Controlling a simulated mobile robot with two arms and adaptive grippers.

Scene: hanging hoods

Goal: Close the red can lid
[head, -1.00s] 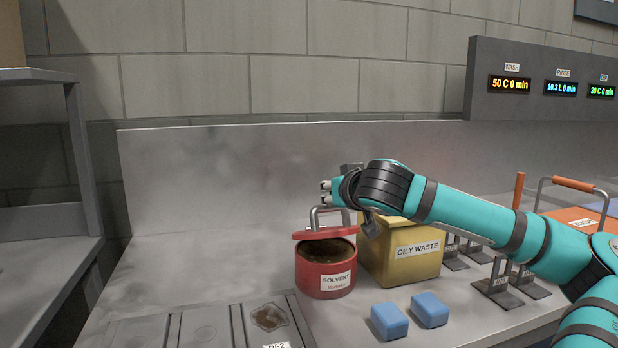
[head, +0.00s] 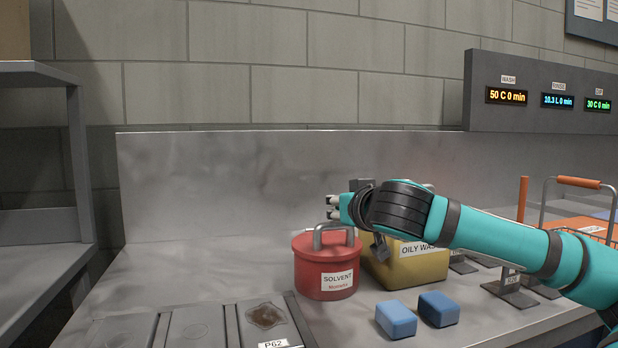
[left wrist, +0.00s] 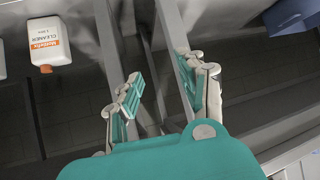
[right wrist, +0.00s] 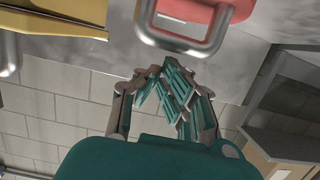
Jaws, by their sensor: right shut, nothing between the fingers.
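The red can (head: 325,280) labelled SOLVENT stands on the metal counter. Its red lid (head: 318,243), with a grey loop handle (head: 333,234), lies flat across the can's top; the dark inside no longer shows. My right gripper (head: 332,207) is just above and behind the handle, shut and empty. In the right wrist view the right gripper (right wrist: 172,92) has its fingers together, with the lid's handle (right wrist: 180,42) and red lid (right wrist: 195,18) beyond them at the top. My left gripper (left wrist: 160,85) shows only in the left wrist view, its fingers wide apart with nothing between.
A yellow OILY WASTE bin (head: 415,265) stands right beside the can, partly behind my right arm. Two blue blocks (head: 396,319) (head: 438,309) lie in front. A grooved tray (head: 228,325) is at front left. Counter left of the can is clear.

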